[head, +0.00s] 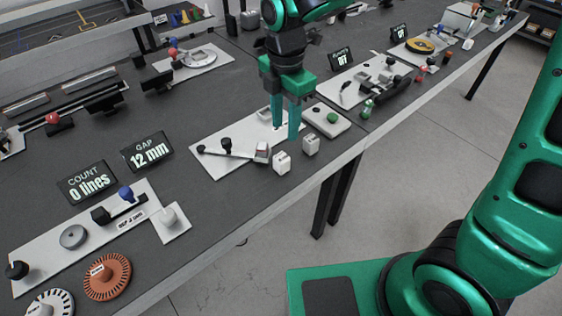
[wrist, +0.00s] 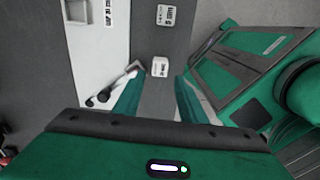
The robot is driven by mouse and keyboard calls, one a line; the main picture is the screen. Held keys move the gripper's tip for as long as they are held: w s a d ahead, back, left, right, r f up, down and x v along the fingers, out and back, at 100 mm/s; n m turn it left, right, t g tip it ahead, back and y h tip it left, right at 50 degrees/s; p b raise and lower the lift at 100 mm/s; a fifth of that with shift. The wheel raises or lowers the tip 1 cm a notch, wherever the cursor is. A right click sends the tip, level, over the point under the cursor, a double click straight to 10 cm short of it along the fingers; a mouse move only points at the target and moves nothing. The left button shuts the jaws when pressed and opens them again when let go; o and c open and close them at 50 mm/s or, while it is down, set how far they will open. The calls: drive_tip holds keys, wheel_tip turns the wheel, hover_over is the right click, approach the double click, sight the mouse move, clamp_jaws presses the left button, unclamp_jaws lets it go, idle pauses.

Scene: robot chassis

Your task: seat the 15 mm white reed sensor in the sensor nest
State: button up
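Two small white blocks with dark print stand on the dark bench top near its front edge. The left block (head: 281,162) and the right block (head: 311,145) look alike in the head view, and I cannot read which is 15 mm. In the wrist view, one block (wrist: 160,67) lies in line with the gap between my fingers and another block (wrist: 166,14) is farther up. My gripper (head: 286,131) points down, open and empty, above the white fixture plate (head: 215,165). A square recess, possibly the sensor nest (wrist: 77,10), shows on the plate, partly cut off.
A lever with a dark knob (head: 226,144) and a grey-and-red piece (head: 262,152) sit on the plate close to the left block. A plate with a green button (head: 332,118) is to the right. The bench edge is just in front of the blocks.

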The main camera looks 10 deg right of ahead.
hover_over(282, 157)
drive_tip(key=f, duration=0.4)
drive_tip(key=shift+w+f, duration=0.25)
drive_tip(key=shift+s+f, duration=0.2)
drive_tip(key=shift+f, duration=3)
drive_tip(key=shift+c, duration=0.4)
drive_tip(key=c, duration=0.8)
